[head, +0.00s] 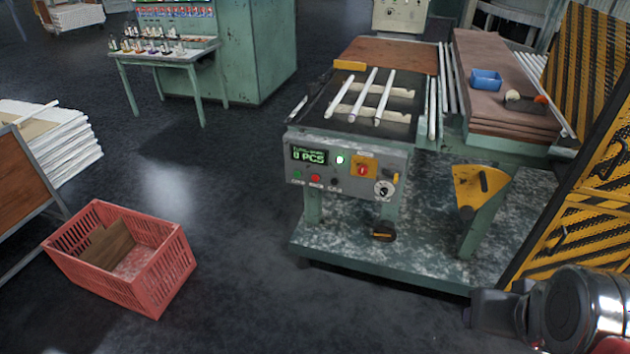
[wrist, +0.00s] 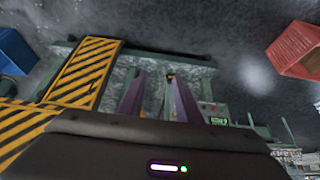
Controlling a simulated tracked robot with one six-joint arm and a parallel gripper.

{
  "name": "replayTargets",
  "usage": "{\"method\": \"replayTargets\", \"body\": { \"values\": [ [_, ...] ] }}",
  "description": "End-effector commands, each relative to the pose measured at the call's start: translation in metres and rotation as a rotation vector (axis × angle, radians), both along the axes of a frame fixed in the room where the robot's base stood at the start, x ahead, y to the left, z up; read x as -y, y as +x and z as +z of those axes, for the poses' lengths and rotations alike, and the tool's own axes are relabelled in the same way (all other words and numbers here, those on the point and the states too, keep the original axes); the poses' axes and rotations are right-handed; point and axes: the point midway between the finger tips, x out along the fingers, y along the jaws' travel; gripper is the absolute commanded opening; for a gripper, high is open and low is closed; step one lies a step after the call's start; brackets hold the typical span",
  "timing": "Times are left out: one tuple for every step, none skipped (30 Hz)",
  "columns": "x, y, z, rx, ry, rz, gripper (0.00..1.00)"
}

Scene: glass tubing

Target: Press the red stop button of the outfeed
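The outfeed's control panel (head: 345,172) faces me at the middle of the head view, with a green display reading "0 PCS". A small red button (head: 316,178) sits below the display, beside a green button (head: 297,175). A yellow plate with a red control (head: 362,170) is further right on the panel. In the wrist view, my gripper (wrist: 156,76) has two fingers apart with nothing between them. The panel's lit display (wrist: 218,121) shows small beyond the right finger; the red button cannot be made out there. My arm is at the head view's lower right, well away from the panel.
White tubes (head: 370,95) lie on the outfeed top. A yellow wedge-shaped guard (head: 481,187) stands right of the panel, and a striped barrier (head: 590,150) is at the far right. A red crate (head: 125,260) sits at left. Floor in front of the panel is clear.

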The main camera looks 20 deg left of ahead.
Motion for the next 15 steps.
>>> {"method": "replayTargets", "body": {
  "values": [
    [0.0000,0.0000,0.0000,0.000,0.000,0.000,0.28],
    [0.0000,0.0000,0.0000,0.000,0.000,0.000,0.26],
    [0.0000,0.0000,0.0000,0.000,0.000,0.000,0.23],
    [0.0000,0.0000,0.0000,0.000,0.000,0.000,0.21],
    [0.0000,0.0000,0.0000,0.000,0.000,0.000,0.19],
    [0.0000,0.0000,0.0000,0.000,0.000,0.000,0.17],
    [0.0000,0.0000,0.0000,0.000,0.000,0.000,0.14],
    [0.0000,0.0000,0.0000,0.000,0.000,0.000,0.12],
    [0.0000,0.0000,0.0000,0.000,0.000,0.000,0.09],
    [0.0000,0.0000,0.0000,0.000,0.000,0.000,0.07],
    [0.0000,0.0000,0.0000,0.000,0.000,0.000,0.05],
    [0.0000,0.0000,0.0000,0.000,0.000,0.000,0.02],
    [0.0000,0.0000,0.0000,0.000,0.000,0.000,0.00],
    [0.0000,0.0000,0.0000,0.000,0.000,0.000,0.00],
    [0.0000,0.0000,0.0000,0.000,0.000,0.000,0.00]
  ]
}}
